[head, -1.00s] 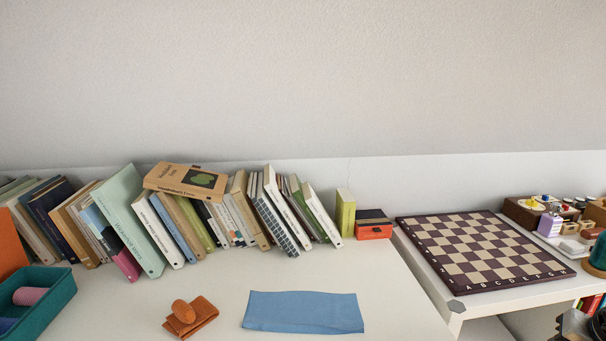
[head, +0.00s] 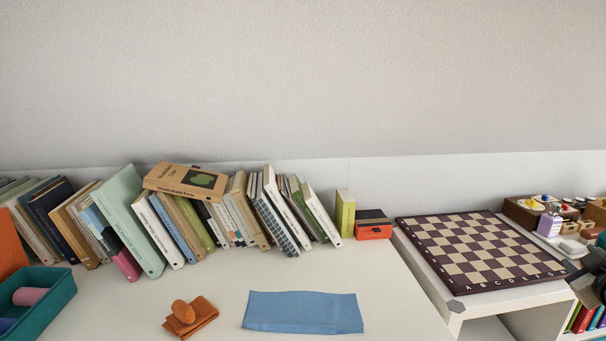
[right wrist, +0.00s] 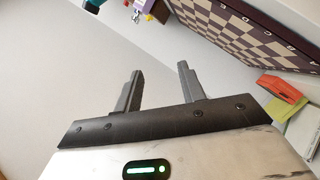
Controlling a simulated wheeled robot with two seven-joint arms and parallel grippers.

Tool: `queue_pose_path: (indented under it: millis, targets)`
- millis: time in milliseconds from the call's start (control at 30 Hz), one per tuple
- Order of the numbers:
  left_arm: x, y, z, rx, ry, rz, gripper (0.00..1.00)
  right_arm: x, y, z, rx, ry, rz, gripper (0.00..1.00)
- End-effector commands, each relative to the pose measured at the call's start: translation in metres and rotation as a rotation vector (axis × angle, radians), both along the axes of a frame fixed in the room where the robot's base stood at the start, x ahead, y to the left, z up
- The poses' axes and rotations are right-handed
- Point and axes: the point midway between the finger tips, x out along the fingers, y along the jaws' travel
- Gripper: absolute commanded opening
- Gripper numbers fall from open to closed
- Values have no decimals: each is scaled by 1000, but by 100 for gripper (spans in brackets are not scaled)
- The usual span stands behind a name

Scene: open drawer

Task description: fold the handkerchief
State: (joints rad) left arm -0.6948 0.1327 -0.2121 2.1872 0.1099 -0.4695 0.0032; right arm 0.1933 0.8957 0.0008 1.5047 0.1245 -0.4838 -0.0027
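The blue handkerchief (head: 303,312) lies on the white table near its front edge. It is a long, flat strip, wider than it is deep. My right gripper (head: 590,282) is at the right edge of the head view, partly cut off, in front of the chessboard's right corner and well away from the handkerchief. In the right wrist view its two fingers (right wrist: 161,82) stand apart with nothing between them. My left gripper is not in view.
An orange folded cloth (head: 190,318) lies left of the handkerchief. A teal bin (head: 50,300) stands far left. Leaning books (head: 130,225) line the back, with a red box (head: 374,230) at their right end.

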Motion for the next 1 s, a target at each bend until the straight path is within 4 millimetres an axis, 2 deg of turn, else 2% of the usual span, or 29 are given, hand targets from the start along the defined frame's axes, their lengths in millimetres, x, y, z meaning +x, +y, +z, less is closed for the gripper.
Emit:
queue_pose_path:
  millis: [33, 167, 267, 367, 500, 600, 700, 800, 900, 1000]
  targets:
    - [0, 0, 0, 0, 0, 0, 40, -2, 23, -24, 21, 22, 38, 40]
    - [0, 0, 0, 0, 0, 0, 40, -12, 66, -67, 77, 67, 99, 40]
    - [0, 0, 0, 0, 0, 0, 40, -26, 105, -103, 135, 106, 151, 40]
    - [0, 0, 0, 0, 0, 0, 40, -49, 153, -141, 212, 153, 206, 40]
    - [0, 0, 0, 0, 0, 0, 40, -98, 233, -190, 362, 219, 281, 40]
    - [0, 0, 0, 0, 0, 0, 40, -141, 291, -211, 488, 258, 320, 40]
    - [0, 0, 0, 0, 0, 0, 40, -182, 340, -219, 613, 283, 339, 40]
    - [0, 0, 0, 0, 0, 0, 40, -215, 378, -216, 727, 297, 339, 40]
    - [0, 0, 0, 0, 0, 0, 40, -242, 405, -208, 826, 301, 326, 40]
    - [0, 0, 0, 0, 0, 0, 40, -262, 424, -197, 909, 298, 306, 40]
